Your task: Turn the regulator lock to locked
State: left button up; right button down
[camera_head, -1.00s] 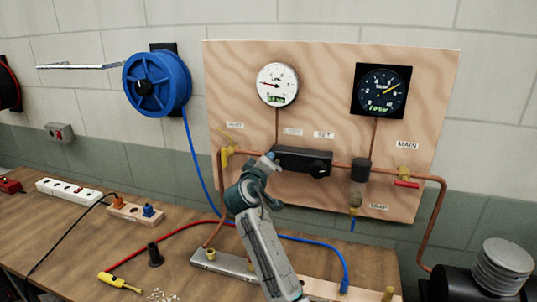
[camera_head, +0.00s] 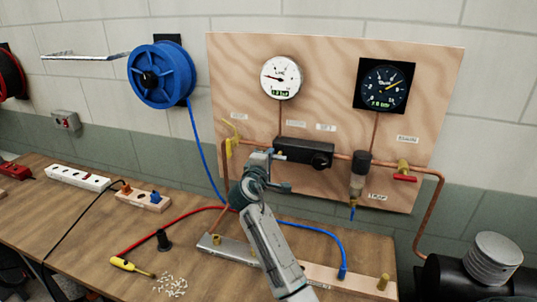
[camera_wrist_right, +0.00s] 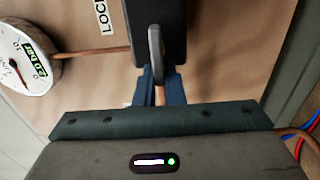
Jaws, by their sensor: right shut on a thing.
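The regulator (camera_head: 303,151) is a black box with a round knob at its right end, mounted on the plywood board. In the right wrist view, its lock shows as a grey lever (camera_wrist_right: 156,48) standing along the black regulator body (camera_wrist_right: 174,30). My right gripper (camera_head: 272,156) is at the left end of the regulator. In the right wrist view its blue fingers (camera_wrist_right: 160,88) are shut around the lower end of the lever. A label reading "LOCK" (camera_wrist_right: 101,14) is beside the regulator, partly cut off. My left gripper is not in view.
A white gauge (camera_head: 281,78) and a dark gauge (camera_head: 384,84) are above the regulator. A yellow valve (camera_head: 230,146) is left of my gripper and a red-handled valve (camera_head: 404,177) is at the right. Copper pipes run between them.

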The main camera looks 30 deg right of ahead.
jog(key=shift+d+r, duration=0.1)
jog(key=shift+r, duration=0.05)
jog(key=c, duration=1.5)
grip_release()
jog(key=shift+d, duration=0.2)
jog(key=shift+f, duration=0.2)
jog(key=b+v, duration=0.4)
jog(key=v, duration=0.6)
jog(key=shift+s+a, duration=0.25)
jog(key=shift+s, duration=0.05)
